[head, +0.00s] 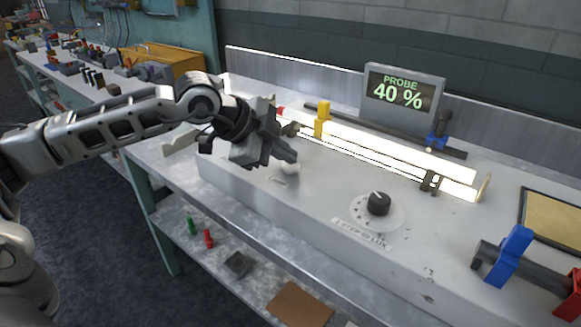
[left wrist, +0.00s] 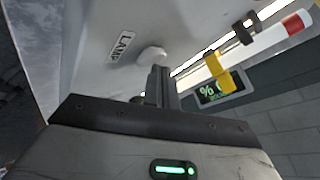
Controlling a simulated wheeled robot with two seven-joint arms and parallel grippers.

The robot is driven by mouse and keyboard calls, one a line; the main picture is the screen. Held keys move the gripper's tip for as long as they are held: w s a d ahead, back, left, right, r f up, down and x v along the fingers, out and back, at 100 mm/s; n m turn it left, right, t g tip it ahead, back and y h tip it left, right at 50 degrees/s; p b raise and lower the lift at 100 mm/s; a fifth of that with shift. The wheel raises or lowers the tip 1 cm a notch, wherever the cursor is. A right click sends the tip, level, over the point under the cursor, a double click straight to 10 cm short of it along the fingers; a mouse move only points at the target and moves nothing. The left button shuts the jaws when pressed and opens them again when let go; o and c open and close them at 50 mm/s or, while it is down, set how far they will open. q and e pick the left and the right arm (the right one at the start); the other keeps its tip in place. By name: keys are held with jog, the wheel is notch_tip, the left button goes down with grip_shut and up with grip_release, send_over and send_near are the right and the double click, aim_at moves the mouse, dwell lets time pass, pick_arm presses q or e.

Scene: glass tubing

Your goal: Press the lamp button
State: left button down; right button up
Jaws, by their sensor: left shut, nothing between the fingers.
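The lamp button is a pale round knob (left wrist: 152,54) on the bench panel, beside a "LAMP" label (left wrist: 121,45) in the left wrist view. In the head view the button (head: 290,169) shows just below my left fingertips, partly hidden by them. My left gripper (head: 288,156) is shut and empty, and its fingers also show in the left wrist view (left wrist: 157,84). The fingertips are very close to the button; I cannot tell whether they touch it. The long glass tube (head: 400,150) behind glows bright white. My right gripper is not in view.
A display (head: 400,95) reads "PROBE 40 %". A black dial (head: 379,203) sits on the panel to the right. A tube piece with a blue holder (head: 510,256) lies at the right.

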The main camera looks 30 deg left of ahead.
aim_at(285, 166)
pick_arm(q)
jog(key=shift+f, duration=0.2)
dwell(0.6)
jog(key=shift+b, duration=0.3)
jog(key=shift+r+p, duration=0.3)
jog(key=shift+r, duration=0.4)
notch_tip(285, 166, up, 6)
jog(key=p, duration=0.3)
jog(key=shift+p, duration=0.3)
